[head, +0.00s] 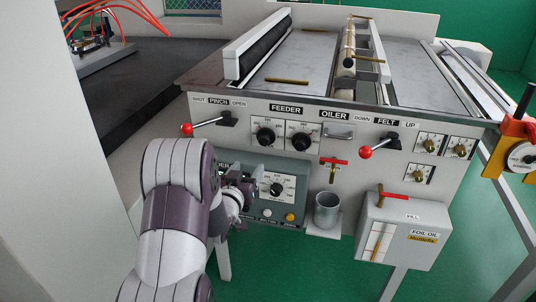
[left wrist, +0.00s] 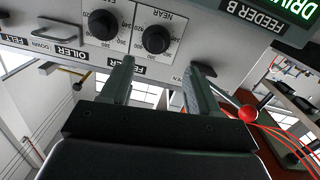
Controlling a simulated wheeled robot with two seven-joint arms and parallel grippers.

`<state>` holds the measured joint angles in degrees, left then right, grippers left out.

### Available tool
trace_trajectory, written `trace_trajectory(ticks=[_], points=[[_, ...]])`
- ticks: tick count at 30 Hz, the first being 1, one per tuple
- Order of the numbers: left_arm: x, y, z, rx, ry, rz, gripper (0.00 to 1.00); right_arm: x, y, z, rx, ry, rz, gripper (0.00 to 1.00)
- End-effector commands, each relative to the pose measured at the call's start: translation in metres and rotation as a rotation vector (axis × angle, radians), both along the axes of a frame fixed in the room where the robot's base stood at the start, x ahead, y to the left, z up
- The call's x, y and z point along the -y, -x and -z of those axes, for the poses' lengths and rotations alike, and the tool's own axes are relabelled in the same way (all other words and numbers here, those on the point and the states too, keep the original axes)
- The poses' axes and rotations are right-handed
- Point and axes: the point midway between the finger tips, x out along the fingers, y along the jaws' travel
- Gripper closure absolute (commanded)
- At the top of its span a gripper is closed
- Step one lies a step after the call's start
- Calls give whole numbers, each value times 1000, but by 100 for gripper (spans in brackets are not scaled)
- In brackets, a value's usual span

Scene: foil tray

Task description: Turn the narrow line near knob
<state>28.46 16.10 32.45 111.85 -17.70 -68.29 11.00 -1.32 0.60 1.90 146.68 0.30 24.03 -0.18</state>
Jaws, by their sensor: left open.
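The FEEDER panel has two round black knobs side by side. The knob marked NEAR is the left one in the head view (head: 264,136). It also shows in the left wrist view (left wrist: 157,39), where the picture is upside down. The other knob (head: 299,138) is on its right in the head view. My left gripper (head: 253,181) is open and empty, below the NEAR knob in the head view, in front of the lower green panel. In the left wrist view its fingertips (left wrist: 158,72) point toward the FEEDER panel, with the NEAR knob beyond the gap, apart from them. My right gripper is out of view.
A red-ball lever (head: 187,129) sticks out left of the knobs, and another (head: 366,153) to their right. The lower green panel has a dial (head: 277,188).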

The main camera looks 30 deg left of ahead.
Motion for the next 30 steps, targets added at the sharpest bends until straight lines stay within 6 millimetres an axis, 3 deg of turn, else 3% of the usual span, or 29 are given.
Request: trace_trajectory(ticks=[5,12,18,30], points=[[-1,-16,-12,58,4,8,39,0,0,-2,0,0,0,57],[-13,-77,-12,57,5,8,39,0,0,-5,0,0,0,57],[-21,-112,-12,55,4,7,39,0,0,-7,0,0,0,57],[-23,-125,-12,54,4,8,39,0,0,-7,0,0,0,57]])
